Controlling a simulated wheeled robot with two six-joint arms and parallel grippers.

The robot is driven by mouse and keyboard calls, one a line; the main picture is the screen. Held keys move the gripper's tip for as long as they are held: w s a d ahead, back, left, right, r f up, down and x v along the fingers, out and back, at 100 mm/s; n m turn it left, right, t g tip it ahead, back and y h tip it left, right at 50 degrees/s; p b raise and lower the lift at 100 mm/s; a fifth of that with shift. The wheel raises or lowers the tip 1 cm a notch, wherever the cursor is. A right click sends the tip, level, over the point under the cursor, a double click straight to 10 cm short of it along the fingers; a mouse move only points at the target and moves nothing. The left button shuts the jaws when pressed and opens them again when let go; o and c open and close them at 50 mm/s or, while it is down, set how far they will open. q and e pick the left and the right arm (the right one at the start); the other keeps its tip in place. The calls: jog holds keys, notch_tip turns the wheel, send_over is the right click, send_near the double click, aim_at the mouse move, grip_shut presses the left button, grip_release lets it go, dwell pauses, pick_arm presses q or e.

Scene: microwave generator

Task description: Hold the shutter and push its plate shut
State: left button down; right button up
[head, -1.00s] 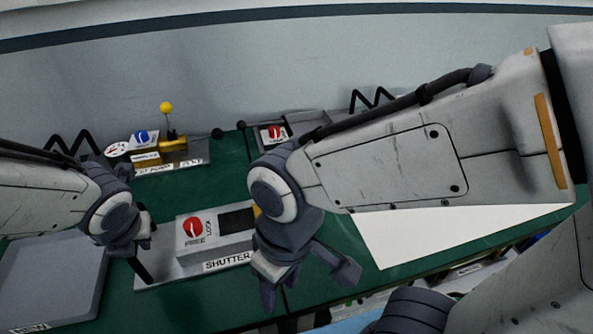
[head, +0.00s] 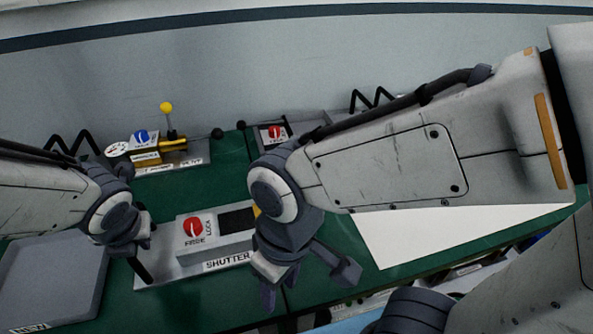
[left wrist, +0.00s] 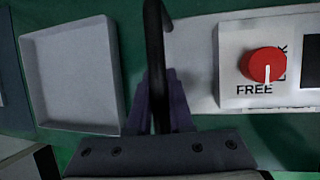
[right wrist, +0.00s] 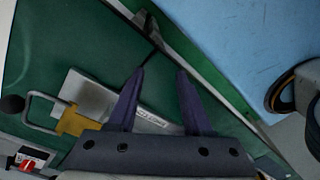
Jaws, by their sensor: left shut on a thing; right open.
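The grey shutter (head: 190,262) lies on the green table and carries a "SHUTTER" label. Its red knob (head: 193,227) is marked FREE and LOCK; the knob (left wrist: 264,65) also shows in the left wrist view, its white line toward FREE. A dark opening (head: 237,219) lies right of the knob. My left gripper (left wrist: 160,85) is shut on the shutter's black upright handle (left wrist: 154,40).
A grey tray (head: 55,275) lies left of the shutter. Behind stand a device with a yellow-ball lever (head: 166,106) and another red-knob box (head: 273,134). A white sheet (head: 440,233) lies to the right. The table's front edge is close to my right gripper.

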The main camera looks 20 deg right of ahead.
jog(key=shift+w, duration=0.15)
grip_shut()
jog(key=shift+w+d+r+m, duration=0.1)
jog(key=shift+w+m, duration=0.2)
jog(key=shift+m, duration=0.2)
jog(key=w+d+r+m+g+y, duration=0.35)
jog(key=w+d+m, duration=0.55)
jog(key=w+m, duration=0.4)
jog(key=w+d+r+m+t+y, duration=0.1)
jog(key=w+d+m+t+y, duration=0.15)
jog(key=d+m, duration=0.4)
jog(key=w+d+r+m+t+y, duration=0.15)
jog(key=d+m+y, duration=0.25)
jog(key=d, duration=0.6)
jog(key=shift+g, duration=0.45)
jog(key=a+f, duration=0.3)
jog(key=f, duration=0.1)
jog(key=a+f, duration=0.4)
jog(key=shift+f, duration=0.15)
